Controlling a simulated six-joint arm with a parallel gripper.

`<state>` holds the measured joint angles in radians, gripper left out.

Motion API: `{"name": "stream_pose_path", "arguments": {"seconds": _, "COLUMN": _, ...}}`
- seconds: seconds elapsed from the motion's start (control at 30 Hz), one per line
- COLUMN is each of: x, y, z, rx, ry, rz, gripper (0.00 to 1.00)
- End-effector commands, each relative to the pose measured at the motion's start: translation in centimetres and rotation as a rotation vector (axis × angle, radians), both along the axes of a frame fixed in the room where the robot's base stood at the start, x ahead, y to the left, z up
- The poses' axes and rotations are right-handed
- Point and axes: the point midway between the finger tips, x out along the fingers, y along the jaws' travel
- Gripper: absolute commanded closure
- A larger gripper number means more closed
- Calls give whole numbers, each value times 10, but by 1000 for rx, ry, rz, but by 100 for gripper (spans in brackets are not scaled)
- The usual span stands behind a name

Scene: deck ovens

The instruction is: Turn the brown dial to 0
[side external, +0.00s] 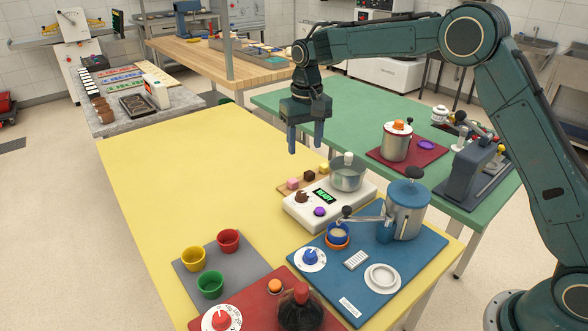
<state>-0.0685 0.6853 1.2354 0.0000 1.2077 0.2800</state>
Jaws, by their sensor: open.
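The brown dial (302,197) sits on the left part of the white device (333,214), beside its green display reading "READY". Its pointer and marks are too small to read. My gripper (306,146) is open and empty, fingers pointing down. It hangs in the air above and behind the device, apart from the dial.
A purple knob (320,211) is just in front of the dial. A metal pot (347,174) stands on the same device. A blue mat (390,262) with a dispenser lies to the right. The yellow table is clear on the left.

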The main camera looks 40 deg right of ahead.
Motion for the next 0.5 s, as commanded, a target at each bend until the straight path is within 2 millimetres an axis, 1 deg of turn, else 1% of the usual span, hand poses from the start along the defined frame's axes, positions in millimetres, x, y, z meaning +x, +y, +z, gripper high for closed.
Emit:
{"name": "stream_pose_path", "arguments": {"seconds": 0.03, "x": 4, "y": 1, "z": -6, "rx": -1, "ry": 6, "rz": -2, "gripper": 48}}
{"name": "stream_pose_path", "arguments": {"seconds": 0.13, "x": 7, "y": 2, "z": -11, "rx": -1, "ry": 11, "rz": -6, "gripper": 48}}
{"name": "stream_pose_path", "arguments": {"seconds": 0.5, "x": 8, "y": 2, "z": -17, "rx": -1, "ry": 15, "rz": -7, "gripper": 48}}
